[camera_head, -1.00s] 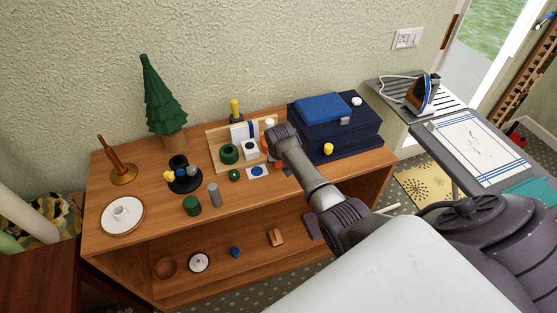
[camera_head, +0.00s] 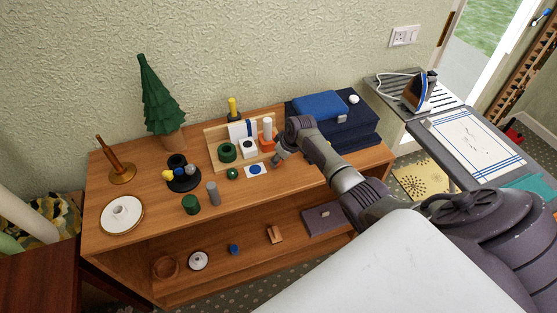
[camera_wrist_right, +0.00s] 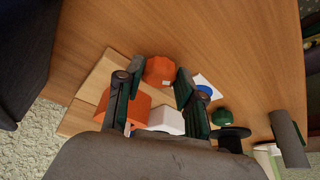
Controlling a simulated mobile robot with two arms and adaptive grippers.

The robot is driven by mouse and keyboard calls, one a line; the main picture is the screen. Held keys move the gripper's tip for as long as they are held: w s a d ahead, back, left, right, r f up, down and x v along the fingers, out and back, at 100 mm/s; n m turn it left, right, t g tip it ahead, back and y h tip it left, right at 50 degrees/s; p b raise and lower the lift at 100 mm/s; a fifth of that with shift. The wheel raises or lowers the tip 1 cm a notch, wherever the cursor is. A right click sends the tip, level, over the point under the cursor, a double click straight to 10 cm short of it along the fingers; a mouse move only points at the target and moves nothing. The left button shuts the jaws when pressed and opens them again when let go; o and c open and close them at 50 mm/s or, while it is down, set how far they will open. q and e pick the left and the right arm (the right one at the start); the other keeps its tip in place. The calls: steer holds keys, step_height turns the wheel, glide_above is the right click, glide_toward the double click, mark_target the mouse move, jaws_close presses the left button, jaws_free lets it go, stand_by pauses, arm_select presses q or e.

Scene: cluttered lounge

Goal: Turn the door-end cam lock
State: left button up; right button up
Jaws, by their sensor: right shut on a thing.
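A wooden rack (camera_head: 212,150) stands on the cabinet top, holding a green ring (camera_head: 227,152), a white block (camera_head: 248,148) and an orange block (camera_head: 267,143) with a white cylinder (camera_head: 267,125). An orange faceted knob (camera_wrist_right: 160,68) lies in front of the orange block (camera_wrist_right: 146,107); it seems to be the door-end cam lock. My right gripper (camera_head: 277,158) is at the knob and mostly hides it in the head view. In the right wrist view my gripper's fingers (camera_wrist_right: 152,78) flank the knob, shut on it. My left gripper is out of view.
A blue disc on a white card (camera_head: 256,170) and a green knob (camera_head: 233,174) sit just left of my right gripper. A dark blue box (camera_head: 360,140) stands close at the right. Several small items lie on the lower shelf. Front cabinet top is partly clear.

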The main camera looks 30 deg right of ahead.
steer(key=shift+n, duration=0.6)
steer(key=o, duration=1.1)
steer(key=shift+o, duration=0.2)
steer(key=shift+d+r, duration=0.1)
steer(key=v, duration=1.1)
steer(key=shift+d+r, duration=0.2)
steer(key=shift+r, duration=0.2)
steer(key=shift+s, duration=0.1)
